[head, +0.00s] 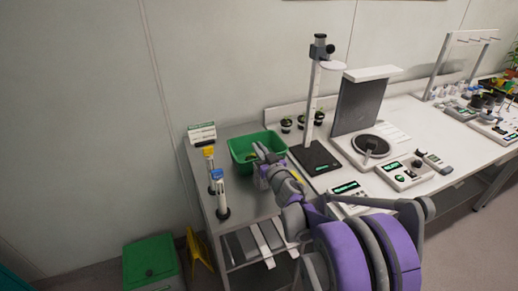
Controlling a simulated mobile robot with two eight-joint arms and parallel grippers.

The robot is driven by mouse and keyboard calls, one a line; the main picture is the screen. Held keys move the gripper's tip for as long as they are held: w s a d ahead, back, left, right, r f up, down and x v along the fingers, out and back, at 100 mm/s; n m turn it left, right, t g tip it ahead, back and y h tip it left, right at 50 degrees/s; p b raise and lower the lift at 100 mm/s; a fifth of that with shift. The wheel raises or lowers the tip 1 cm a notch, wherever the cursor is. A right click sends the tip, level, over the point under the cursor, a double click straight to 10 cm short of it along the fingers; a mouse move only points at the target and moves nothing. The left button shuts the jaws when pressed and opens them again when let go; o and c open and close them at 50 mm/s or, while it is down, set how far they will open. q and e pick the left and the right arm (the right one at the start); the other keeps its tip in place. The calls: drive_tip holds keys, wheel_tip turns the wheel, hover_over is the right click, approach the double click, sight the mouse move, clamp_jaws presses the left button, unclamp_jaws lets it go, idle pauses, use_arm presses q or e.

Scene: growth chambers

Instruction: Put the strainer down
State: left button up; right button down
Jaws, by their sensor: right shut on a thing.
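A green open-topped tub (240,148), the only thing that looks like the strainer, is at the back of the grey metal side table (240,199). It looks roughly level, and I cannot tell whether its base touches the tabletop. Something small and dark green shows inside it. My right gripper (261,158) is at the tub's front rim and is shut on it; the fingers and arm hide part of its front side. My left gripper is not in view.
Two upright probes with yellow (209,152) and blue (216,175) tops stand at the table's left. A white box (202,133) is behind them. A black-based stand (315,158) is close on the right. The table's front middle is bare.

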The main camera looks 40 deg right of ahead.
drive_tip(key=shift+f, duration=0.15)
drive_tip(key=c, duration=1)
unclamp_jaws()
drive_tip(key=shift+o, duration=0.2)
drive_tip(key=shift+s+r, duration=0.1)
drive_tip(key=shift+r, duration=0.2)
drive_tip(key=b+v, duration=0.2)
drive_tip(key=v, duration=1)
